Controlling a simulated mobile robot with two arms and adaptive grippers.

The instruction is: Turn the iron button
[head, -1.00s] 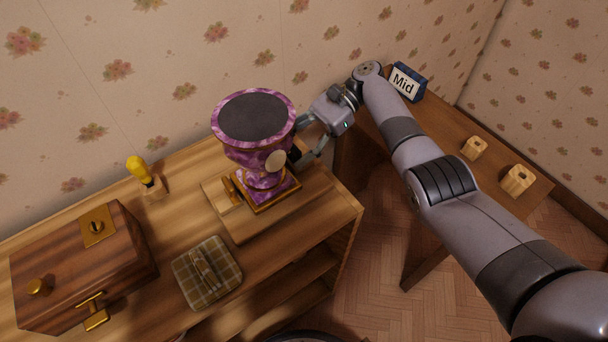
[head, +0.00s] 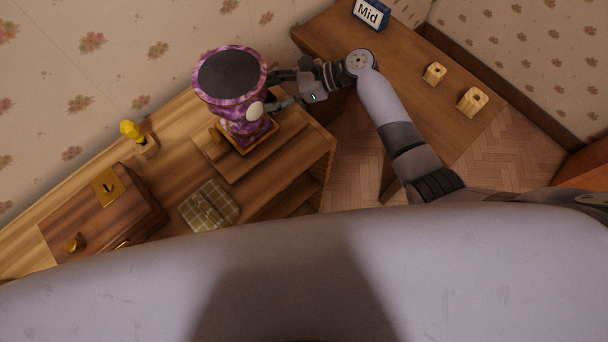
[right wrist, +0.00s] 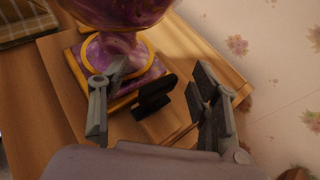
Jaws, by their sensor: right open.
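A dark, iron-looking button (right wrist: 154,94) stands beside the square gold-edged base of a purple marbled urn in the right wrist view. My right gripper (right wrist: 157,75) is open, with one finger on each side of this button; I cannot tell whether either finger touches it. The urn (head: 228,84) has a dark round top and a cream disc (head: 256,110) on its side. In the head view my right gripper (head: 273,91) is at the urn's right side, and the dark button cannot be made out there. My left gripper is not in view.
The urn stands on a board (head: 285,137) on a wooden shelf unit. A wooden box (head: 130,210), folded plaid cloth (head: 210,205) and yellow-knobbed piece (head: 132,131) are to its left. A right-hand table holds a "Mid" sign (head: 370,14) and two wooden blocks (head: 434,74).

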